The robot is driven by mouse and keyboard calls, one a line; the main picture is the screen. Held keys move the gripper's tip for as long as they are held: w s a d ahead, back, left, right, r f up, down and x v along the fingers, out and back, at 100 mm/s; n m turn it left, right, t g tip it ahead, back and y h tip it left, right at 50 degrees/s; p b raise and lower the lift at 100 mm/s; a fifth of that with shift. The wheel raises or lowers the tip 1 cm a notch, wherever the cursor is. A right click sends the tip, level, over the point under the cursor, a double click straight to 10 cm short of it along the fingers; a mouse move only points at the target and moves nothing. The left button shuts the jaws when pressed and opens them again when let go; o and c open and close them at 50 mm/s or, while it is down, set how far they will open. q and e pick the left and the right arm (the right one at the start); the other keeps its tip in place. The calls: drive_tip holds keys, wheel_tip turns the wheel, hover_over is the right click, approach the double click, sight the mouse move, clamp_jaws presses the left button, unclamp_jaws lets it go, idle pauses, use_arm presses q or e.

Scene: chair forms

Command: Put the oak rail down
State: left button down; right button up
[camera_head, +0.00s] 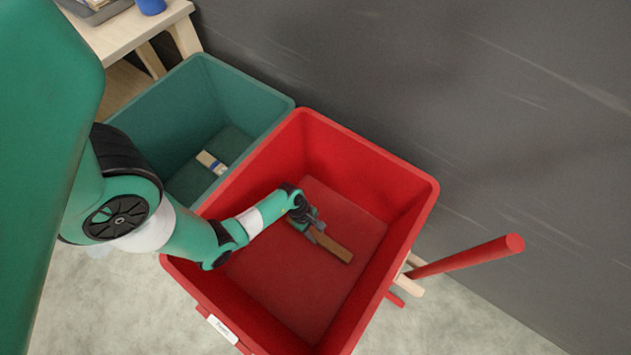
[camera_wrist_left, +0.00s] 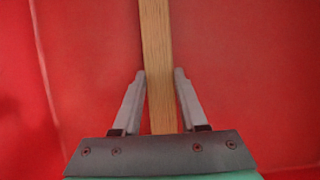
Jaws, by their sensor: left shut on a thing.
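The oak rail (camera_head: 333,247) is a straight brown wooden bar inside the red bin (camera_head: 377,166). My left gripper (camera_head: 314,232) reaches down into the bin and is shut on the rail near one end. In the left wrist view the rail (camera_wrist_left: 157,60) runs up between the two grey fingers (camera_wrist_left: 160,90) against red surfaces. I cannot tell whether the rail touches the bin floor. My right gripper is not in view.
A green bin (camera_head: 245,97) stands left of the red one, with a small pale wooden piece (camera_head: 211,162) inside. A wooden table (camera_head: 128,26) is at top left. A red post (camera_head: 470,257) stands right of the red bin. The dark wall (camera_head: 500,110) is behind.

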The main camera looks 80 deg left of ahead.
use_arm(q)
drive_tip(key=shift+f, duration=0.15)
drive_tip(key=shift+c, duration=2.2)
unclamp_jaws()
drive_tip(key=p+v, duration=0.8)
drive_tip(key=v, duration=0.4)
